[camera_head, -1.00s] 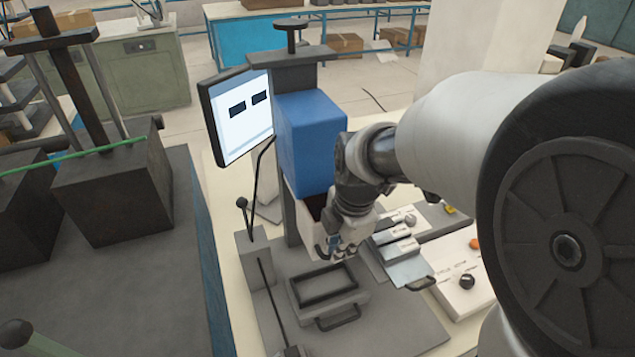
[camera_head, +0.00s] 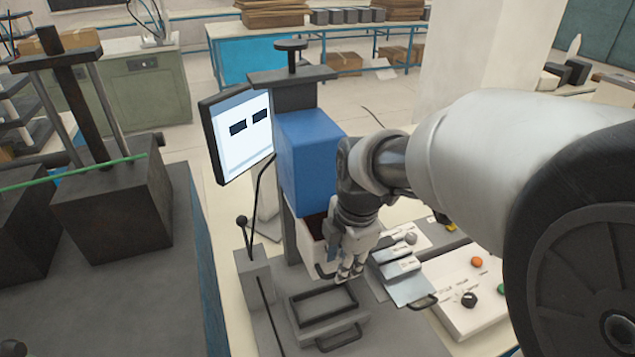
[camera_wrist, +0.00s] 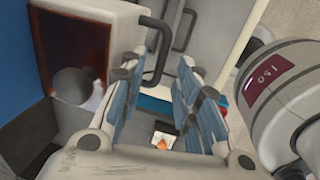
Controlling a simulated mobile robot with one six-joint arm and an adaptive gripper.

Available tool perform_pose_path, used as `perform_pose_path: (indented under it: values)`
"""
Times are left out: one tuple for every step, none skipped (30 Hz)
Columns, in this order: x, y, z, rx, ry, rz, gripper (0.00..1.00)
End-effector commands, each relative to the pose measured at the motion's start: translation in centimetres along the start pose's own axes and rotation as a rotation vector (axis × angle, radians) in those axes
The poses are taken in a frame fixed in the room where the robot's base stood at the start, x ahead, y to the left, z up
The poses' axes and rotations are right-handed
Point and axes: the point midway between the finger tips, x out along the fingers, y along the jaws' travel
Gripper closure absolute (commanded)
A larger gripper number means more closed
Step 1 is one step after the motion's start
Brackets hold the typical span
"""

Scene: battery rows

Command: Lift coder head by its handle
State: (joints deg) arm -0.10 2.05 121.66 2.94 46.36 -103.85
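The coder head appears to be the blue block (camera_head: 310,150) on the upright post, with a white box (camera_head: 308,238) below it. A dark handle (camera_head: 322,271) shows at the white box's lower front. My gripper (camera_head: 350,275) hangs just right of this handle. In the wrist view the white box (camera_wrist: 110,15) has a dark red recess, and its dark curved handle (camera_wrist: 160,55) appears between the finger lines. My gripper (camera_wrist: 160,85) is open there, its blue-grey fingers apart. I cannot tell whether a finger touches the handle.
Below stands a grey fixture (camera_head: 325,307) with a framed recess and a handle. A light plate with a handle (camera_head: 405,285) and a button panel (camera_head: 470,290) lie to the right. A tilted screen (camera_head: 240,135) and a lever (camera_head: 243,222) stand to the left.

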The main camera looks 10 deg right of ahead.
Motion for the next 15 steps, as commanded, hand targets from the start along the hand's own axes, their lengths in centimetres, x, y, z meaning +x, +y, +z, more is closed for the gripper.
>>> perform_pose_path:
  values:
    - [-1.3,0.1,0.1,0.000,-0.002,0.007,0.70]
    - [-2.0,0.2,0.1,0.000,-0.002,0.008,0.70]
    - [-2.8,0.2,0.1,0.000,-0.002,0.007,0.70]
    - [-3.5,0.1,0.1,0.000,-0.002,0.008,0.70]
    - [-4.2,0.1,0.1,0.000,-0.002,0.007,0.70]
    - [-5.0,0.1,0.1,0.000,-0.002,0.006,0.70]
    - [-5.6,0.1,0.1,0.000,-0.002,0.007,0.70]
    - [-6.2,0.1,0.0,0.000,-0.002,0.006,0.70]
    - [-6.8,0.1,0.0,0.000,-0.002,0.005,0.70]
    - [-7.3,0.1,0.0,0.000,-0.001,0.004,0.70]
    - [-7.7,0.1,0.0,0.000,-0.001,0.005,0.70]
    - [-8.2,0.1,0.0,0.000,-0.001,0.003,0.70]
    - [-8.5,0.1,0.0,0.000,-0.001,0.003,0.70]
    - [-8.8,0.1,0.0,0.000,-0.001,0.003,0.70]
    - [-9.0,0.0,0.0,0.000,-0.001,0.001,0.70]
